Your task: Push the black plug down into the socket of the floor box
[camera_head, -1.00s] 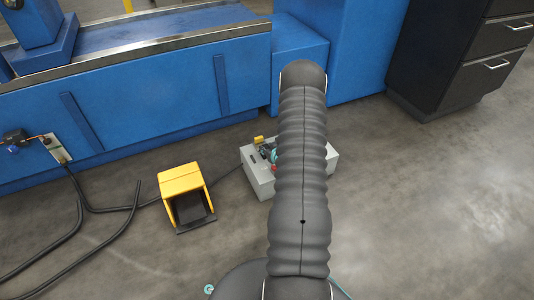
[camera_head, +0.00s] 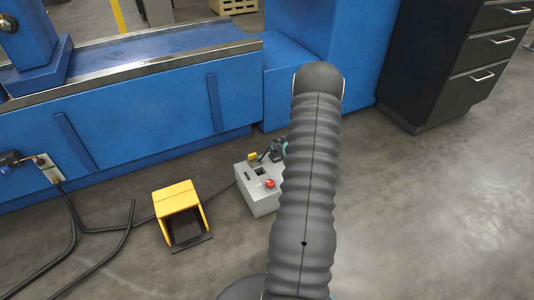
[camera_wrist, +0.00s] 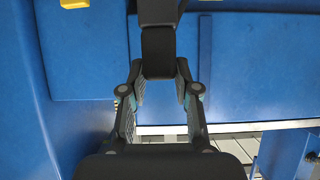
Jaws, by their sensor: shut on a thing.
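My gripper (camera_wrist: 160,88) is shut on a black block-like piece, the black plug (camera_wrist: 158,52), which extends toward the top of the wrist view. In the head view my gripper (camera_head: 278,150) shows only as a small dark and teal part beside my arm, at the far right edge of a grey box. This grey box (camera_head: 262,203) stands on the floor and appears to be the floor box. It has a red button and a dark square opening (camera_head: 258,171) on top; I cannot tell whether that is the socket. My arm hides its right part. The plug looks clear of any socket in the wrist view.
A yellow pedal housing (camera_head: 176,197) stands on the floor left of the box. Black cables (camera_head: 118,240) lie further left. A blue machine bed (camera_head: 140,110) runs behind, with a wall outlet (camera_head: 48,168). A dark drawer cabinet (camera_head: 440,80) stands right; the floor before it is free.

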